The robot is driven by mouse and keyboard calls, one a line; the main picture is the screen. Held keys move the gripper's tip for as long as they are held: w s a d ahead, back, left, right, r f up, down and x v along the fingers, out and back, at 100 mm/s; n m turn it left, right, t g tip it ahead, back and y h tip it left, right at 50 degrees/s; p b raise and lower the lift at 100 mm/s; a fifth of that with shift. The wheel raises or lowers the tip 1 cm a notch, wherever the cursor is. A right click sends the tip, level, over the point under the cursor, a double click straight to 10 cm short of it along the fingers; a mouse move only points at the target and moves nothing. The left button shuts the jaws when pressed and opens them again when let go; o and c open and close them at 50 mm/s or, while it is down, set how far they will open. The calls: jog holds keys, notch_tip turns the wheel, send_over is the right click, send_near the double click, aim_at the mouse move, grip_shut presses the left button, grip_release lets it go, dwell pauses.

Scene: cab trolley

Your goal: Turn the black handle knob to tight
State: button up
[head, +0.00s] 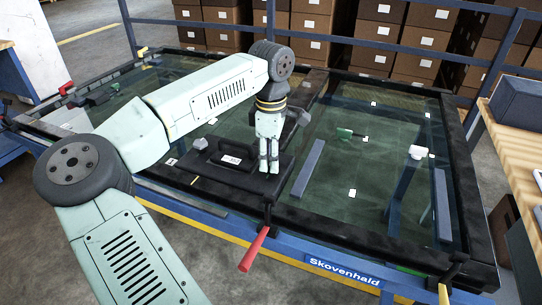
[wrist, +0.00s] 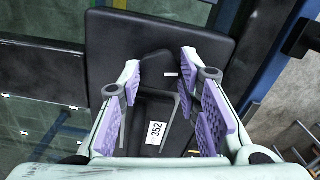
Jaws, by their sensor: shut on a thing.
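The black handle knob (wrist: 154,66) is a dark block with a small pale mark beside it, set on a flat black plate (wrist: 215,38). In the wrist view my gripper (wrist: 160,68) has one purple-padded finger on each side of the knob, shut on it. In the head view my gripper (head: 268,168) points straight down at the right part of the black plate (head: 205,166), and its fingers hide most of the knob. A white label reading 352 (wrist: 156,132) lies nearer the wrist camera.
The plate lies on a large dark-framed glass panel on a blue trolley (head: 342,268). A red-handled clamp (head: 254,249) grips the front edge. Boxes stand behind.

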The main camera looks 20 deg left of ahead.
jog(key=shift+m, duration=1.1)
jog(key=o, duration=1.1)
jog(key=shift+o, duration=0.2)
jog(key=shift+r, duration=0.1)
notch_tip(320, 180, up, 12)
